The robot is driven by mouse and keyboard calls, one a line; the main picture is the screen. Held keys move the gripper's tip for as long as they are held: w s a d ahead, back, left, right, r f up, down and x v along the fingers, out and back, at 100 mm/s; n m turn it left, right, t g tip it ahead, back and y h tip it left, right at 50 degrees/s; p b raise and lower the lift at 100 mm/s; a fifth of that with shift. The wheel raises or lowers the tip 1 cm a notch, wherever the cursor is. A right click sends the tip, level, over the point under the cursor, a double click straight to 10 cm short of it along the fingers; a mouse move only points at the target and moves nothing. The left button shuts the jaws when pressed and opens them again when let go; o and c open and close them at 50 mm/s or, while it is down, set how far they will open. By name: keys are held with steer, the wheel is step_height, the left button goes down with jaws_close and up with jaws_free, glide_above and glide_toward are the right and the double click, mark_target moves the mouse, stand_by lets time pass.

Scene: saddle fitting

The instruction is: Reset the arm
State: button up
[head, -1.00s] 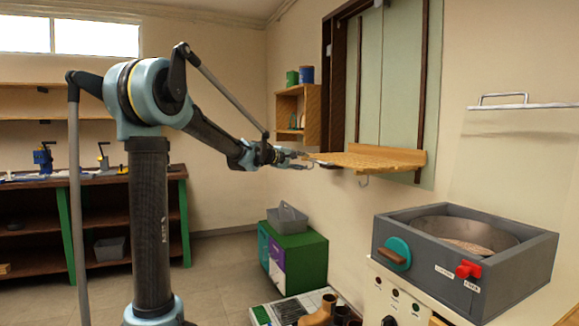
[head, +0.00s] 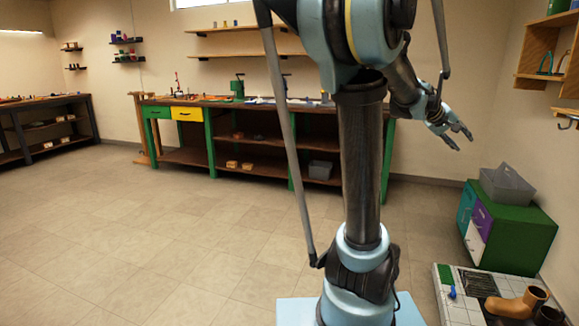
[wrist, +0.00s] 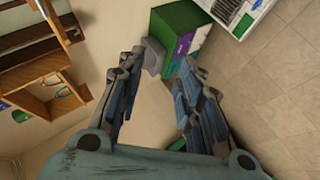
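My gripper (head: 462,138) is at the right of the head view, in the air in front of the wall, to the left of the wooden wall shelf. Its fingers are spread apart with nothing between them. In the wrist view my gripper (wrist: 158,72) also shows open and empty. Beyond its fingertips stands the green cabinet (wrist: 178,22) with purple and white fronts. My arm is bent, with the forearm angled down to the right.
The green cabinet (head: 512,240) carries a grey bin (head: 507,188). Boots (head: 520,303) stand on a floor tray at the lower right. A wooden shelf (head: 545,60) hangs on the right wall. A long workbench (head: 230,108) lines the back wall. The floor (head: 180,245) at left is clear.

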steer(key=s+a+f+y, duration=0.2)
steer(key=a+f, duration=0.3)
steer(key=a, duration=0.4)
steer(key=s+a+f+t+y, duration=0.15)
steer(key=a+f, duration=0.25)
steer(key=a, duration=0.4)
steer(key=s+a+f+g+y, duration=0.1)
steer(key=s+a+f+y, duration=0.15)
steer(key=a+f, duration=0.45)
steer(key=s+a+f+y, duration=0.1)
steer(key=s+a+f, duration=0.2)
steer(key=a, duration=0.3)
steer(key=s+a+f+n+y, duration=0.1)
steer(key=s+a+f+y, duration=0.1)
steer(key=a, duration=0.4)
steer(key=s+a+f+n+g+y, duration=0.1)
steer(key=s+a+f, duration=0.3)
steer(key=s+a, duration=0.2)
steer(key=shift+s+y, duration=0.15)
steer(key=shift+y, duration=0.25)
steer(key=shift+d, duration=0.1)
